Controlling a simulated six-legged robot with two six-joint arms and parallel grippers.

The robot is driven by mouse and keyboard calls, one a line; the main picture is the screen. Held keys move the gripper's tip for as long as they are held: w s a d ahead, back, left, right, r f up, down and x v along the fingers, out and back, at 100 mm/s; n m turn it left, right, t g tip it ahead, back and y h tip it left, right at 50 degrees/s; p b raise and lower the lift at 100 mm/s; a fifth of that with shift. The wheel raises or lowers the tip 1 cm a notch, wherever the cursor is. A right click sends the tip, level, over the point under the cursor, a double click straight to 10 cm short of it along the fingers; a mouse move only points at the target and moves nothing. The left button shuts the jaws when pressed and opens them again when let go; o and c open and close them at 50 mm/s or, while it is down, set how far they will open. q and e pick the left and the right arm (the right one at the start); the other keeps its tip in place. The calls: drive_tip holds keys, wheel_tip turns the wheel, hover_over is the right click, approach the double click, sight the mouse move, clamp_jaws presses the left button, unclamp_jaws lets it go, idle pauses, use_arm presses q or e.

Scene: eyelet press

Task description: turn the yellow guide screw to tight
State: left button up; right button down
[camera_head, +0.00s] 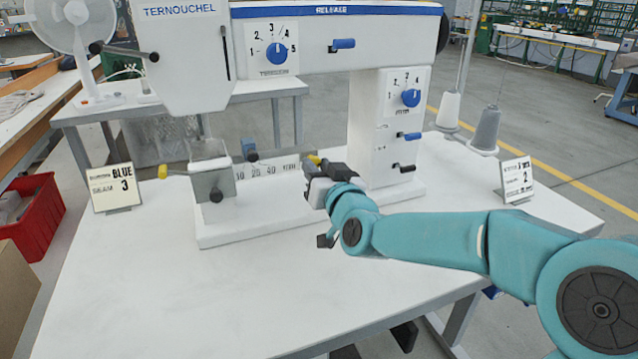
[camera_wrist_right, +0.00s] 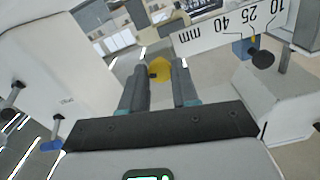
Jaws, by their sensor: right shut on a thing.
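The yellow guide screw (camera_head: 314,159) sits at the right end of the white millimetre scale on the sewing machine's bed, partly hidden by my right gripper (camera_head: 322,168). In the right wrist view its yellow head (camera_wrist_right: 161,68) lies between the two grey fingertips of my right gripper (camera_wrist_right: 161,75), with a dark mark on its left side. The fingers are shut on this head. The turn position of the screw cannot be read clearly. My left gripper is not in view.
The white machine (camera_head: 290,222) stands on the table (camera_head: 140,280). A yellow-ended lever (camera_head: 163,171) and a black knob (camera_head: 216,195) are left of the scale (camera_head: 268,170). Blue and black levers (camera_head: 408,136) are on the right column. Sign cards (camera_head: 115,187) stand either side; the front tabletop is clear.

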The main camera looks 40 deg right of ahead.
drive_tip(key=shift+m+b, duration=4.25)
drive_tip(key=shift+m, duration=2.15)
drive_tip(key=shift+r, duration=0.1)
drive_tip(key=c, duration=0.9)
unclamp_jaws()
drive_tip(key=shift+o, duration=0.2)
